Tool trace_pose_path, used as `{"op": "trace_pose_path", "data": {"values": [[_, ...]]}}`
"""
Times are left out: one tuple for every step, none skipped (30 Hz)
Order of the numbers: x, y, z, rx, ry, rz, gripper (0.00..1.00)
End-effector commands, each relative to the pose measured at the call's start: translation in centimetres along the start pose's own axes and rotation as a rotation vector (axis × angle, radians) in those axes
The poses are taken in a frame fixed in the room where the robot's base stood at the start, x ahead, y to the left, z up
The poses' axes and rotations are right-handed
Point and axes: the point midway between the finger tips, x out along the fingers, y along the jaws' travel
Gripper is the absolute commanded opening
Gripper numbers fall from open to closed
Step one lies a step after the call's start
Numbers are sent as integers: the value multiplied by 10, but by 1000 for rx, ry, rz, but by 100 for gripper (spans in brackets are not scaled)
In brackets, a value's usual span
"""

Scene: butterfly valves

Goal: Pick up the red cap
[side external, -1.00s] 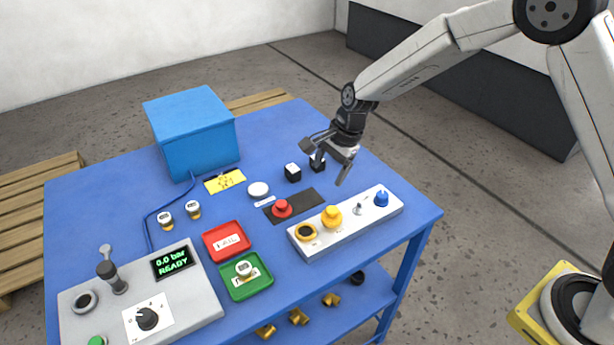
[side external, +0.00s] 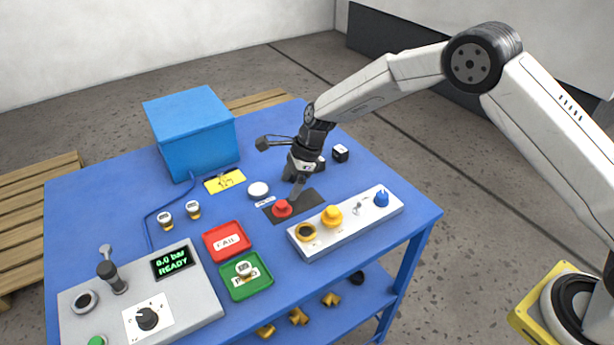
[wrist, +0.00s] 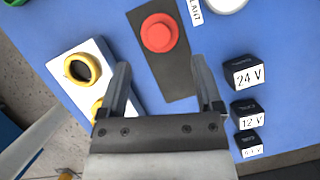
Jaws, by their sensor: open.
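The red cap (side external: 282,208) sits on a dark flat mat (side external: 312,199) on the blue table. In the wrist view the red cap (wrist: 159,33) is at the top centre, ahead of my fingers and roughly between their lines, on the dark mat (wrist: 172,78). My gripper (side external: 281,170) is above the table, behind and over the cap. In the wrist view my gripper (wrist: 162,82) has its two fingers wide apart with nothing between them. The cap is apart from the fingers.
A white panel (side external: 347,222) with yellow valve parts and a blue knob stands right of the mat. Black voltage blocks (wrist: 244,73) lie on the other side. A white round cap (side external: 259,189), a red tray (side external: 226,253), a green tray (side external: 232,292) and a blue box (side external: 193,140) are nearby.

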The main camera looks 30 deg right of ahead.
Motion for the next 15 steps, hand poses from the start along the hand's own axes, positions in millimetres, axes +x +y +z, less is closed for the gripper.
{"op": "trace_pose_path", "data": {"values": [[3,0,0,-1,0,-1,84],[4,0,0,-1,0,-1,84],[5,0,0,-1,-1,-2,84],[6,0,0,-1,-1,-2,84],[6,0,0,-1,-1,-2,84],[6,0,0,-2,-1,-2,84],[6,0,0,-2,0,-2,84],[6,0,0,-2,0,-2,84],[7,0,0,-2,0,-2,84],[8,0,0,-2,0,-1,84],[10,0,0,-2,0,-1,84],[12,1,0,-2,0,0,84],[15,1,0,-2,1,0,84],[17,1,0,-2,1,0,84],[21,1,0,-2,1,1,84]]}}
